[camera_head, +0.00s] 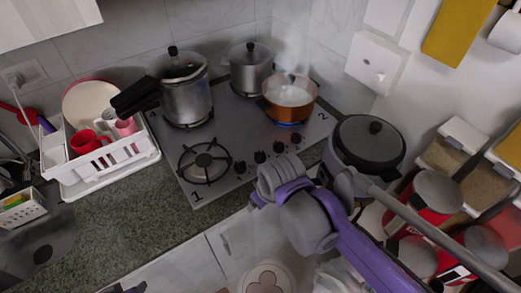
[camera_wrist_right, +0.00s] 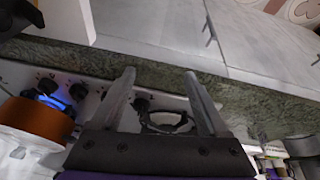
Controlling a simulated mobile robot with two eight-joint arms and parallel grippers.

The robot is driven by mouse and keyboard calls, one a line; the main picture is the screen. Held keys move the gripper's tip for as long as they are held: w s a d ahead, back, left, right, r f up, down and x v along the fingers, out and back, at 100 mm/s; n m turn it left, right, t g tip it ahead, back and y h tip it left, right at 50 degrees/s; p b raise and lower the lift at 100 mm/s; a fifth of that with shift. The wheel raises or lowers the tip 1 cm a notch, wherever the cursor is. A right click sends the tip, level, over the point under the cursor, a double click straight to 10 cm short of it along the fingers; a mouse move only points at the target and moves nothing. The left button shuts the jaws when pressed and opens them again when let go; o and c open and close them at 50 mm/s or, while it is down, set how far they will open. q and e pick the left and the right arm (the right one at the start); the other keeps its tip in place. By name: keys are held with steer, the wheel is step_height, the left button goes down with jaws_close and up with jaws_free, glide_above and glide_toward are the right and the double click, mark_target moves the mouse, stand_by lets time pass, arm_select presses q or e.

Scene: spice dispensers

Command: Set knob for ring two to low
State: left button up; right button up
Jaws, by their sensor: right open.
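In the head view the steel stovetop (camera_head: 222,112) has a row of several dark knobs (camera_head: 260,157) along its front edge. Ring two, marked 2 at the right, bears an orange pot (camera_head: 270,103) of steaming white liquid, with a blue flame under it. The pot also shows at the left of the wrist view (camera_wrist_right: 35,122). There my right gripper (camera_wrist_right: 158,75) is open and empty, with a dark knob (camera_wrist_right: 140,104) beyond and between its fingers. Other knobs (camera_wrist_right: 77,91) lie left of the fingers, near the blue flame. My left gripper is out of view.
A pressure cooker (camera_head: 185,95) and a lidded pot (camera_head: 250,68) stand at the back of the stove. A dish rack (camera_head: 125,165) is at left. A dark lidded cooker (camera_head: 365,150) and red-and-grey containers (camera_head: 437,190) crowd the right. The counter (camera_head: 130,220) front left is clear.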

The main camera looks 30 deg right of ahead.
steer(key=w+d+r+n+g+p, duration=0.1)
steer(key=w+d+r+n+g, duration=0.2)
steer(key=w+r, duration=0.5)
steer(key=n+g+p, duration=0.1)
steer(key=n, duration=0.3)
glide_toward(260, 153)
step_height(260, 153, down, 9)
steer(key=shift+d+r, duration=0.1)
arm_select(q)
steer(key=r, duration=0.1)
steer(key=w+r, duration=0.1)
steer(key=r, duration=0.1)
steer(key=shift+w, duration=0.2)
arm_select(e)
jaws_close()
